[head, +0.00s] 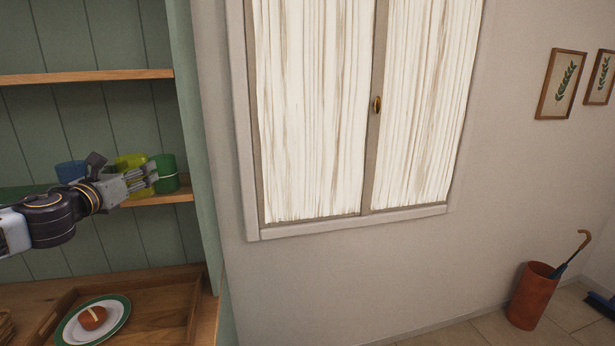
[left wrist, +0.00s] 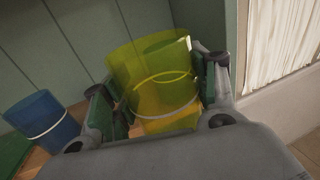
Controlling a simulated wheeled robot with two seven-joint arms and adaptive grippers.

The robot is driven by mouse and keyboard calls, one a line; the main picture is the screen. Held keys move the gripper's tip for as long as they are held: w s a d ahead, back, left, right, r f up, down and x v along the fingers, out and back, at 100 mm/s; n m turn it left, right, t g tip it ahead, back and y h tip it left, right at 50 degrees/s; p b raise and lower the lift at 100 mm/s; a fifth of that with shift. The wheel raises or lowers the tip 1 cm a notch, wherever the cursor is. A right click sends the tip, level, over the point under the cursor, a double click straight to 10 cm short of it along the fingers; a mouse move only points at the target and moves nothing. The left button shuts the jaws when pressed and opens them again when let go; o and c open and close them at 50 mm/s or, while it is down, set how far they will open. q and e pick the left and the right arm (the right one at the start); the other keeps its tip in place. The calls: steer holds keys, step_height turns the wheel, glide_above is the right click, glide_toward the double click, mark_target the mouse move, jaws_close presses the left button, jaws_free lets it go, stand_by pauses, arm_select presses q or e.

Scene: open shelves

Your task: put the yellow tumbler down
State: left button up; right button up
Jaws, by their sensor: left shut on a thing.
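The yellow tumbler (head: 130,160) is see-through and is at the middle shelf (head: 165,199) on the left in the head view. My left gripper (head: 142,178) is shut on it. In the left wrist view the yellow tumbler (left wrist: 155,78) stands between the two fingers (left wrist: 163,105), with its open rim toward the top. My right gripper is not in view.
A green tumbler (head: 166,174) stands right of the yellow one, near the shelf's right end. A blue tumbler (head: 70,171) stands to the left, also in the left wrist view (left wrist: 42,120). Below, a wooden tray (head: 165,310) holds a plate (head: 113,322) with food.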

arm_select(q)
steer(key=s+d+f, duration=0.3)
steer(key=d+f, duration=0.3)
steer(key=f, duration=0.7)
steer(key=s+d+f, duration=0.3)
steer(key=d+f, duration=0.4)
steer(key=f, duration=0.6)
steer(key=s+d+f, duration=0.4)
steer(key=d+f, duration=0.3)
steer(key=f, duration=0.6)
steer(key=shift+d+y, duration=0.25)
steer(key=shift+y, duration=0.05)
